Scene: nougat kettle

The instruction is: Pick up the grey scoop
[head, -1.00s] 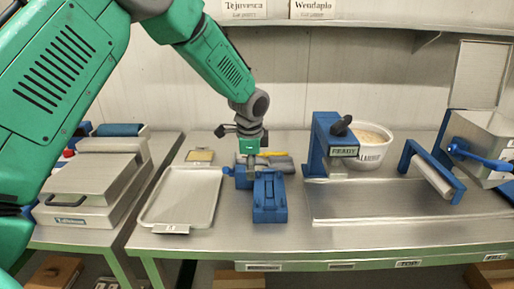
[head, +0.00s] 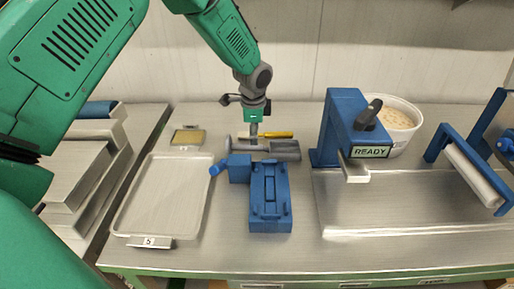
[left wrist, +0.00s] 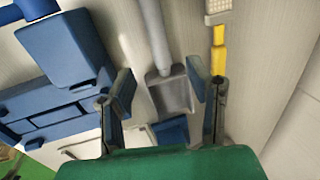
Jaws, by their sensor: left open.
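The grey scoop (head: 285,150) lies on the metal table behind the blue clamp-like device (head: 270,196). Its pan is to the right and its handle runs left. My left gripper (head: 254,132) points down over the handle area, and its fingertips are hard to make out in the head view. In the left wrist view, the open left gripper (left wrist: 160,78) has the scoop (left wrist: 172,95) showing between its two fingers, with the handle running up the picture. I cannot tell the gap between fingers and scoop. My right gripper is not in view.
A yellow-handled tool (head: 277,134) lies just behind the scoop. A blue stand marked READY (head: 338,125) and a white bowl (head: 402,125) stand to the right. An empty tray (head: 165,200) lies left. Bare table lies between tray and blue device.

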